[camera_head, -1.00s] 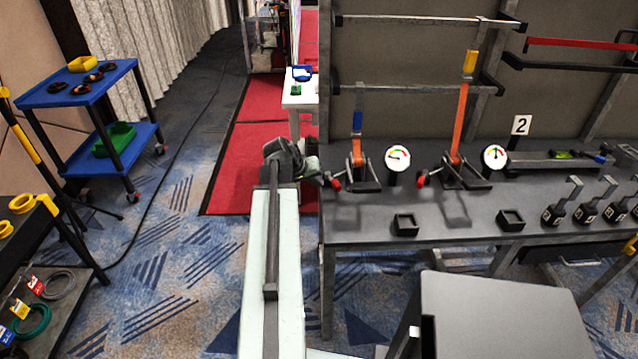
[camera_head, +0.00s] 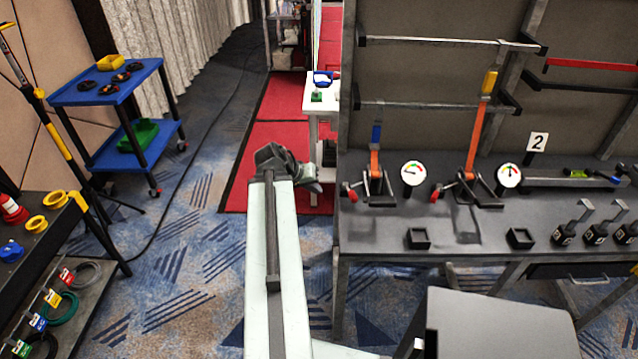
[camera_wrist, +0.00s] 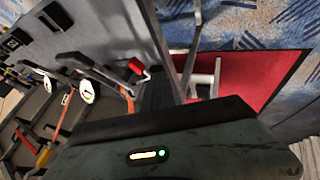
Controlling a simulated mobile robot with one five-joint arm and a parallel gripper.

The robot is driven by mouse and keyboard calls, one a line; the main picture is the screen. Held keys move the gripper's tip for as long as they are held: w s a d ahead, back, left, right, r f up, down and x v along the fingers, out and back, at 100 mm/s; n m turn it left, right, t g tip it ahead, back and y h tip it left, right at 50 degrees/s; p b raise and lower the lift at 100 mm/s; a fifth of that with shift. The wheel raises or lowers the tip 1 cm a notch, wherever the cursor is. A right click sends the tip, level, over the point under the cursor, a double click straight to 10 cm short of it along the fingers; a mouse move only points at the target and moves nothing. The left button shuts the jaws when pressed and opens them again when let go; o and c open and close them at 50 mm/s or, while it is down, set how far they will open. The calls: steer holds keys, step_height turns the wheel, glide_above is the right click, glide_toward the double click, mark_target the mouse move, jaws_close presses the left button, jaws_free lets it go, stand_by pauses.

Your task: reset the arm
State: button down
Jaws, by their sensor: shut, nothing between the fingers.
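My gripper (camera_head: 287,163) shows in the head view at the end of my pale arm, pointing away from the camera. It is shut and empty. It is just left of the grey workbench (camera_head: 470,235), in front of the red carpet, and touches nothing that I can see. In the wrist view the dark gripper housing with a small lit indicator fills the lower part, and the fingertips are hidden. The workbench also shows there, tilted at the upper left (camera_wrist: 105,30).
A blue cart (camera_head: 110,93) and a dark shelf (camera_head: 55,240) stand left. A white table (camera_head: 322,97) stands behind. Patterned floor (camera_head: 190,270) lies open left of my arm.

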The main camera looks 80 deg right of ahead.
steer(key=shift+w+a+r, duration=0.1)
steer(key=shift+a+r, duration=0.05)
stand_by(0.4)
steer(key=w+a+n+t, duration=0.15)
steer(key=w+a, duration=0.25)
steer(key=w, duration=0.4)
steer(key=w+a+n+t+h, duration=0.1)
steer(key=w+a+n, duration=0.15)
steer(key=w, duration=0.55)
steer(key=w+a+n+t, duration=0.1)
steer(key=w+a, duration=0.3)
steer(key=w, duration=0.4)
steer(key=w+a+n+t+y+p, duration=0.15)
steer(key=w+a+n, duration=0.25)
steer(key=w+a, duration=1.15)
steer(key=a+f+n+y, duration=0.1)
steer(key=a+n+y, duration=0.1)
steer(key=a, duration=1.5)
steer(key=a+f+n+y, duration=0.2)
steer(key=a+n+y, duration=0.1)
steer(key=a, duration=1.4)
steer(key=shift+w+a+n+g+y, duration=0.15)
steer(key=shift+w+n+g+y, duration=0.2)
steer(key=shift+n, duration=0.55)
steer(key=shift+s, duration=0.1)
